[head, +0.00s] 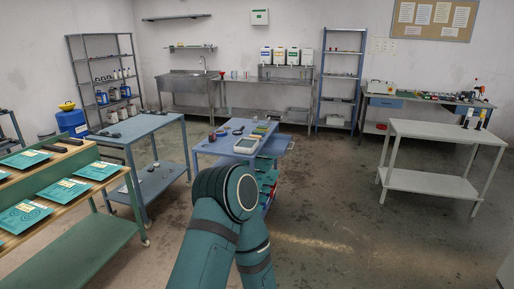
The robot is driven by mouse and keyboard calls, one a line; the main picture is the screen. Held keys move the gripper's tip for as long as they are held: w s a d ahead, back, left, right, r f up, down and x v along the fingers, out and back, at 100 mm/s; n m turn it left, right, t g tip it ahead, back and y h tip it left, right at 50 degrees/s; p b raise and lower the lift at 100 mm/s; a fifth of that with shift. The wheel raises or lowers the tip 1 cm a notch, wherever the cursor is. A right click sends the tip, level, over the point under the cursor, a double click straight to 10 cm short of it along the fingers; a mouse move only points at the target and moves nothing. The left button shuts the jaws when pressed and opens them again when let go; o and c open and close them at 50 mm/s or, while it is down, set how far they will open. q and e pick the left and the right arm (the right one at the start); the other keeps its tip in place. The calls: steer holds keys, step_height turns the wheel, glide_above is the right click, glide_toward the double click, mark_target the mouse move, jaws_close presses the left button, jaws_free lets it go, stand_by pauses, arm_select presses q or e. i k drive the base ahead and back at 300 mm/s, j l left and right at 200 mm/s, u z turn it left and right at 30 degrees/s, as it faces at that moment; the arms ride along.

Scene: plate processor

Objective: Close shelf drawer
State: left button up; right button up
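A blue workbench (207,147) stands in the middle of the room. At its right end is a drawer unit (268,183) with teal and red parts. A blue panel (277,146) juts out to the right near its top and looks like an open drawer, but it is small and partly hidden. The lower part of the unit is behind my teal arm. Neither of my grippers shows; only arm links are in view, low in the middle.
A blue table (140,126) and a wooden-topped bench (60,174) with teal packets stand on the left. A grey table (445,132) stands on the right. Metal shelves and a sink (190,82) line the back wall. The floor (335,215) at centre right is clear.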

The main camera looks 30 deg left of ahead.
mark_target(277, 145)
steer(key=u, duration=0.85)
steer(key=i+l+u, duration=0.15)
steer(key=i, duration=0.6)
steer(key=i+l+u, duration=0.15)
steer(key=i+l, duration=0.2)
steer(key=i, duration=0.4)
steer(key=i+l+u, duration=0.2)
steer(key=i+l, duration=0.2)
steer(key=i, duration=0.35)
steer(key=i+l+u, duration=0.15)
steer(key=i+l, duration=0.3)
steer(key=i, duration=0.25)
steer(key=i+l+u, duration=0.15)
steer(key=i+l, duration=0.45)
steer(key=i, duration=0.1)
